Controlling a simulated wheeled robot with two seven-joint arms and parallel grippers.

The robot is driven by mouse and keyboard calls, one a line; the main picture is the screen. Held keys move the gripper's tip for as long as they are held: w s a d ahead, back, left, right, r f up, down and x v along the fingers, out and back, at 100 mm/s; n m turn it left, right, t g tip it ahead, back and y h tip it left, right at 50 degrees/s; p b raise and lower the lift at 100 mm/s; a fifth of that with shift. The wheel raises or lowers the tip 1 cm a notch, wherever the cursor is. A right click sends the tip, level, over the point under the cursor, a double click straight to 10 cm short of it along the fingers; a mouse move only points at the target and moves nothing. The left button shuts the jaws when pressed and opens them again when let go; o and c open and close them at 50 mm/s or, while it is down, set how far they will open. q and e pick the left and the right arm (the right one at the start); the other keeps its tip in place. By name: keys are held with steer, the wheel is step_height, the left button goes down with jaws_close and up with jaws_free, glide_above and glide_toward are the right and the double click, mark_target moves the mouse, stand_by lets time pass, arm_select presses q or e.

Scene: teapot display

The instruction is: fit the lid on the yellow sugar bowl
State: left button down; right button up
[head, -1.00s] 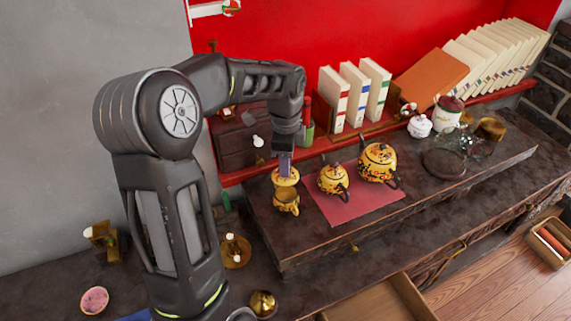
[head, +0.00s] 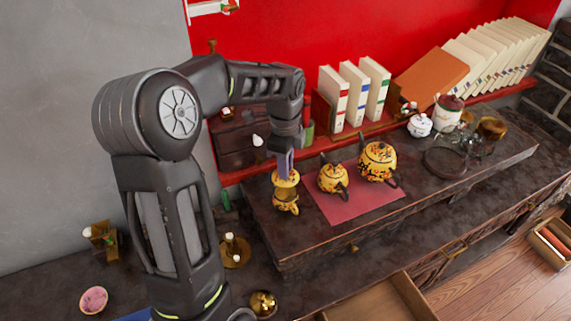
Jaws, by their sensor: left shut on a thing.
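The yellow sugar bowl (head: 286,204) stands upright on the raised dark shelf top, left of the pink mat. My left gripper (head: 286,172) points down above the bowl and is shut on the yellow lid (head: 286,180). The lid is over the bowl's mouth, very close to the rim; I cannot tell whether it touches or is seated. The gripper hides the lid's knob. My right gripper is not in view.
A small yellow teapot (head: 332,179) and a larger one (head: 377,163) stand on the pink mat (head: 350,205), right of the bowl. Books (head: 357,95) stand behind. A white sugar pot (head: 420,126) and a glass dome (head: 455,150) are farther right. An open drawer (head: 375,303) lies below.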

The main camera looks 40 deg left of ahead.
arm_select(q)
steer(key=shift+f+b, duration=1.35)
steer(key=shift+f, duration=0.6)
steer(key=shift+f+b, duration=0.5)
steer(key=shift+f, duration=0.25)
steer(key=shift+f, duration=0.25)
steer(key=c, duration=1.3)
jaws_free()
steer(key=shift+o, duration=0.2)
step_height(320, 180, up, 8)
steer(key=p, duration=0.5)
steer(key=shift+s+d+p, duration=0.1)
steer(key=shift+p, duration=0.3)
steer(key=shift+f, duration=0.2)
